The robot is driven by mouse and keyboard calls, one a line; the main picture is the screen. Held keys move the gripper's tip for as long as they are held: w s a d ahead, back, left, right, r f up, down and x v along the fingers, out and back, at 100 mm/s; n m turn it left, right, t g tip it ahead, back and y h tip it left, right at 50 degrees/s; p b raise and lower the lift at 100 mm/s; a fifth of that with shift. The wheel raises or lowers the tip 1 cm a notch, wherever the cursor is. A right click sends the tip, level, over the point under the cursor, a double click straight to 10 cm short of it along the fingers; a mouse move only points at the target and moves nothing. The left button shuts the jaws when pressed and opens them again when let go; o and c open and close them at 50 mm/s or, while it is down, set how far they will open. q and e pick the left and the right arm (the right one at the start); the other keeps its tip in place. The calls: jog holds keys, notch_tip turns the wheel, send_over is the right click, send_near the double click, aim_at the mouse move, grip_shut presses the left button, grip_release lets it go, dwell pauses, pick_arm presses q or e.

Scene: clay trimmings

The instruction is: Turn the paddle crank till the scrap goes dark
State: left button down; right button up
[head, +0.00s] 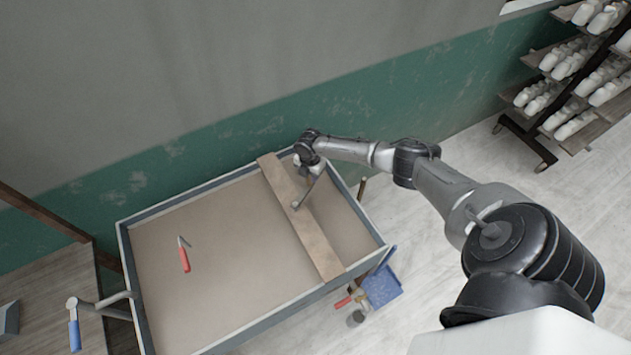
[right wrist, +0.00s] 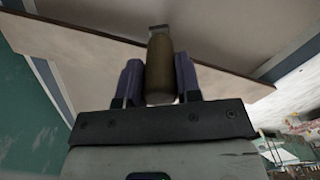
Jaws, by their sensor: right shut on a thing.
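The paddle crank (head: 307,193) stands on a wooden board that lies across a large shallow bin; its thin grey arm slants up to the right. The scrap (head: 220,250) in the bin looks pale beige and even. My right gripper (head: 311,167) is at the crank's outer end, near the bin's far right corner. In the right wrist view, my right gripper (right wrist: 158,82) is shut around an olive-brown crank handle (right wrist: 160,66), one finger on each side. Whatever sits under the board is hidden. My left gripper is not in view.
The wooden board (head: 322,250) spans the bin. A red-handled tool (head: 184,258) lies in the bin. A blue-handled lever on a grey pipe (head: 74,326) is at the left. A blue dustpan (head: 382,287) is by the bin's right side. A rack of white pieces (head: 565,90) stands back right.

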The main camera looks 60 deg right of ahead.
jog(key=shift+w, duration=0.4)
jog(key=shift+w+f+b, duration=0.1)
jog(key=shift+w+b, duration=0.05)
jog(key=shift+b, duration=0.2)
jog(key=w+b, duration=0.2)
jog(key=w, duration=0.1)
jog(key=shift+w+a+b, duration=0.25)
jog(key=shift+a+b, duration=0.05)
jog(key=shift+a, duration=0.1)
